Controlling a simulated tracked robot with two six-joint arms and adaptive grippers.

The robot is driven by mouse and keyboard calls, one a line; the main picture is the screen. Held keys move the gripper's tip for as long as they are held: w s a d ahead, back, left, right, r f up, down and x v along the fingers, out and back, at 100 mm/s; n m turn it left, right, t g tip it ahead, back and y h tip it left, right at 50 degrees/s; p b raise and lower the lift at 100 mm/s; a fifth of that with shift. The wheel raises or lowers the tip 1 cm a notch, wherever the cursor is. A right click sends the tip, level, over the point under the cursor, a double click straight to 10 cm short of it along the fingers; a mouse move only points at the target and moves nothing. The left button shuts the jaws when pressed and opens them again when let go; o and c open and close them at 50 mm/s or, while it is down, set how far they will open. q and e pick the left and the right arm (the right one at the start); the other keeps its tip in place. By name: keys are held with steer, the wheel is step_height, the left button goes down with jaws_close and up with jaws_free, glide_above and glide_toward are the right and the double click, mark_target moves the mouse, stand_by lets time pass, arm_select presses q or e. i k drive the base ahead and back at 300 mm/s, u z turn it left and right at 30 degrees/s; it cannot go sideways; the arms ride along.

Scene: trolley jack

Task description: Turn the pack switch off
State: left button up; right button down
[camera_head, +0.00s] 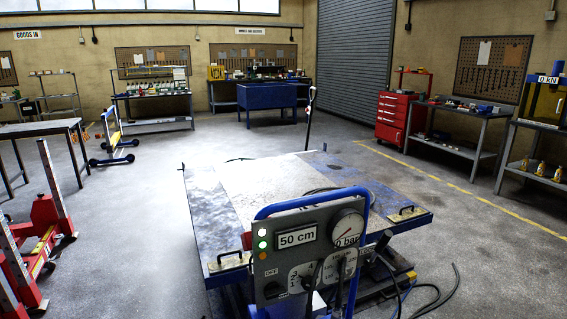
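A grey control panel (318,215) stands on a blue tubular frame (365,205) at the front centre, facing me. A dark round knob (272,290) sits at its lower left under a small label that reads OFF. The knob's exact position is too small to tell, and I cannot be sure it is the pack switch. Three lamps (263,245) run down the panel's left side: white, green and amber. A display (297,239) reads 50 cm. A round gauge (347,228) reads 0 bar. Two dark levers stand on round dials below. Neither of my grippers is in view.
A lift table (205,195) with a worn metal top stands behind the panel. Black cables (437,300) lie on the floor at right. Red equipment with upright posts (50,215) stands at left. Benches and a red tool cabinet (396,117) line the walls. Open floor lies between.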

mark_target(273, 289)
steer(key=u, duration=1.4)
steer(key=i, duration=0.1)
steer(key=z, duration=2.6)
steer(key=k, duration=1.4)
steer(key=u, duration=0.85)
steer(key=i, duration=1.05)
steer(key=z, duration=0.1)
